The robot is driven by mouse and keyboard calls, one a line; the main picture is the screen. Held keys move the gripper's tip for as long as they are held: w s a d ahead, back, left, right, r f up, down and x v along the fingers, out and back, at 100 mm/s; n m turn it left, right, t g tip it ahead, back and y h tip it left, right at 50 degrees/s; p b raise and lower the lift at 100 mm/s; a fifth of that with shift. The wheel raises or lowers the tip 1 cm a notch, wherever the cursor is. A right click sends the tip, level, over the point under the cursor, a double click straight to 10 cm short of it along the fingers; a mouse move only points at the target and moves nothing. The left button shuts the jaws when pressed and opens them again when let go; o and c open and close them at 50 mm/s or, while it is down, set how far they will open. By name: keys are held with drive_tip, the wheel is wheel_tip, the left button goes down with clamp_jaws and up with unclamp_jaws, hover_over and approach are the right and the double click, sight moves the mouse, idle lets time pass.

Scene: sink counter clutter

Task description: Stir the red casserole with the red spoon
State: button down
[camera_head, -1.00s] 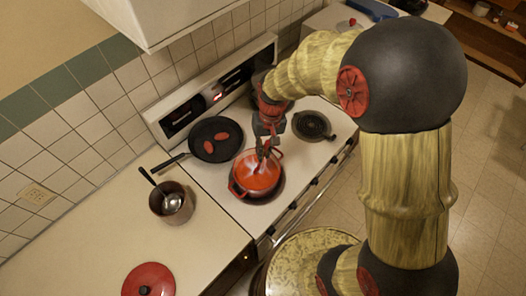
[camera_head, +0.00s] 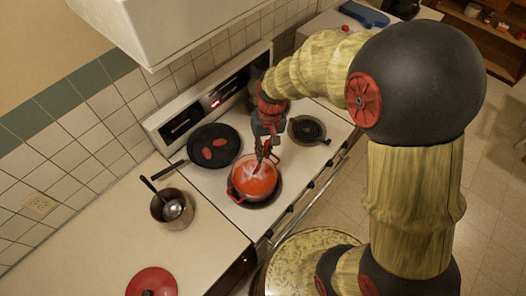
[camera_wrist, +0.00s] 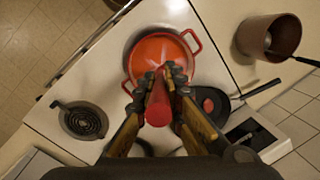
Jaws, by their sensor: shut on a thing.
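The red casserole (camera_head: 242,188) sits on a front burner of the white stove, with orange-red contents inside. Its rim and two side handles also show in the wrist view (camera_wrist: 194,42). My gripper (camera_head: 266,154) is above the casserole's back edge. In the wrist view my gripper (camera_wrist: 160,82) is shut on the red spoon (camera_wrist: 158,108), whose handle points toward the camera. The spoon's lower end reaches down into the casserole; its tip is hidden by the contents and the fingers.
A black frying pan (camera_head: 228,145) with two red pieces is on the back left burner. A bare coil burner (camera_head: 306,129) is to the right. A brown pot (camera_head: 160,212) with a ladle and a red lid (camera_head: 152,281) stand on the left counter.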

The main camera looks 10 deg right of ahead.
idle(0.3)
drive_tip(key=shift+r+p, duration=1.65)
drive_tip(key=shift+r, duration=0.9)
drive_tip(key=shift+f, duration=0.1)
